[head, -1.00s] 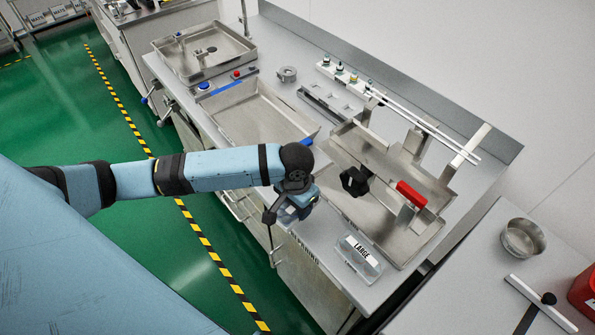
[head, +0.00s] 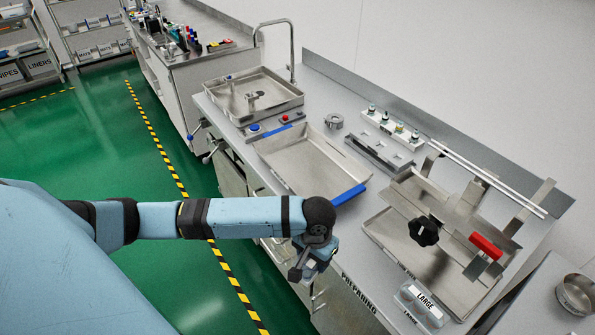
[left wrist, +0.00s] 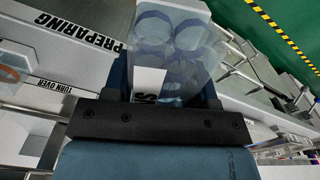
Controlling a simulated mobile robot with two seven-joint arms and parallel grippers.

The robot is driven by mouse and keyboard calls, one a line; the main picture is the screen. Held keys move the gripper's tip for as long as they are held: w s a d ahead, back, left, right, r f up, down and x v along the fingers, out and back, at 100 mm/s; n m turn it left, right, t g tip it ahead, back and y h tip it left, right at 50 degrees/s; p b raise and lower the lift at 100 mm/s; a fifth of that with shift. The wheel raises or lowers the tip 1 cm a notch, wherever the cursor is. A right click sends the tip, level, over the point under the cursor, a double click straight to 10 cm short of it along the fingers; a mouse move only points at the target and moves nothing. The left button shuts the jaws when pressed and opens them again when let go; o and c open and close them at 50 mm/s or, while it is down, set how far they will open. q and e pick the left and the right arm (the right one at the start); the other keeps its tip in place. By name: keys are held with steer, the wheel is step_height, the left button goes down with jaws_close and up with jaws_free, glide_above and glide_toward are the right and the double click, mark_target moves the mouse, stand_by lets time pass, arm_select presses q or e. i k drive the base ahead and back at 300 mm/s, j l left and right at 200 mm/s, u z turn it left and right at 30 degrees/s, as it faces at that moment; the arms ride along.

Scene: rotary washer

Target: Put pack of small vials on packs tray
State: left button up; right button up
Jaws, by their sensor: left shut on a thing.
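My left gripper (head: 310,268) is shut on the pack of small vials, just in front of the counter's front edge. In the left wrist view the pack (left wrist: 180,40) is a clear block with several round bluish vials and a white label partly showing an "S". It sits between the jaws of my gripper (left wrist: 165,85). In the head view the pack is mostly hidden by the gripper. A shallow steel tray with blue end strips (head: 300,165) lies on the counter, above the gripper in the picture; no label shows that it is the packs tray. My right gripper is out of view.
A clear pack labelled LARGE (head: 423,302) stands at the counter's front right. Behind it is a steel rotary fixture with a black knob (head: 424,231) and red handle (head: 486,246). The blue-ended tray looks empty.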

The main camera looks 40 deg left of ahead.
mark_target(288, 159)
steer(key=k+j, duration=0.1)
steer(key=j, duration=0.2)
steer(key=j+z, duration=0.15)
steer(key=j, duration=0.15)
steer(key=k+j, duration=0.2)
steer(key=j+z, duration=0.3)
steer(key=j, duration=0.7)
steer(key=j+z, duration=0.2)
steer(key=j, duration=0.75)
steer(key=k+j+z, duration=0.15)
steer(key=j, duration=1.2)
steer(key=i+j+z, duration=0.15)
steer(key=j, duration=0.35)
